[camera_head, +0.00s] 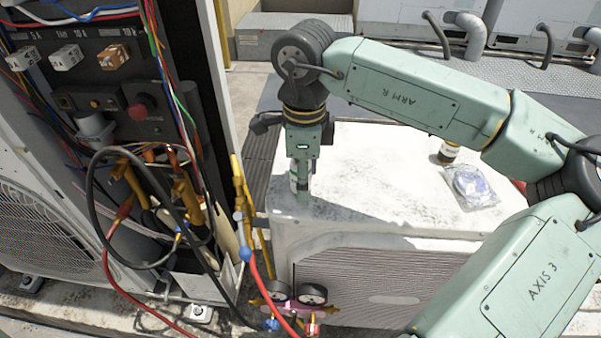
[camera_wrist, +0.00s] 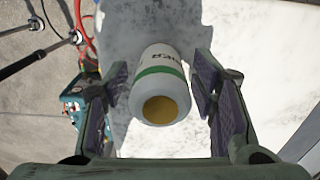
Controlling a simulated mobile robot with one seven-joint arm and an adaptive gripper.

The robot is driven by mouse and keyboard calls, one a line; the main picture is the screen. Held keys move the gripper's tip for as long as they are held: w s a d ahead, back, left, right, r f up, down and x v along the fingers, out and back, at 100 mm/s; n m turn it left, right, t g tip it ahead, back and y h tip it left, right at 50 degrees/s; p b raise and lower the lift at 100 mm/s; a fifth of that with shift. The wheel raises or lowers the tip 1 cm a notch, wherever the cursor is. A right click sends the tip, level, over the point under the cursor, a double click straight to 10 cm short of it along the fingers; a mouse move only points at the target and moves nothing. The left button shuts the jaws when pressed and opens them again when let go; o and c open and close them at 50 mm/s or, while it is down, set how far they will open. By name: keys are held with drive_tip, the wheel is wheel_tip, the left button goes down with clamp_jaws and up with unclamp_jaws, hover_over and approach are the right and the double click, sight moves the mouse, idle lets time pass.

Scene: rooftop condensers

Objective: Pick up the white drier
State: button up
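The white drier (camera_wrist: 162,82) is a white cylinder with a green band, dark lettering and a brass-coloured end, seen between my fingers in the wrist view. My gripper (camera_wrist: 160,92) is open, with one finger on each side of the drier and a visible gap on both sides. In the head view my gripper (camera_head: 300,182) points down over the near left part of the white condenser top (camera_head: 370,180). There the drier is mostly hidden by the fingers.
A clear bag (camera_head: 470,186) and a dark bottle with a pale label (camera_head: 448,152) are on the condenser top to the right. An open electrical panel (camera_head: 95,90) with wires and hoses stands at left. The middle top is clear.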

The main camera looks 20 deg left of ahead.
clamp_jaws()
idle(0.4)
drive_tip(key=shift+r, duration=0.15)
drive_tip(key=shift+r, duration=0.6)
wheel_tip(320, 180, up, 2)
drive_tip(key=shift+r+b, duration=0.1)
drive_tip(key=shift+b, duration=0.4)
drive_tip(key=s+d+r+b, duration=0.1)
drive_tip(key=s+d, duration=0.4)
drive_tip(key=s, duration=1)
drive_tip(key=shift+d+r+b, duration=0.2)
drive_tip(key=shift+b, duration=0.7)
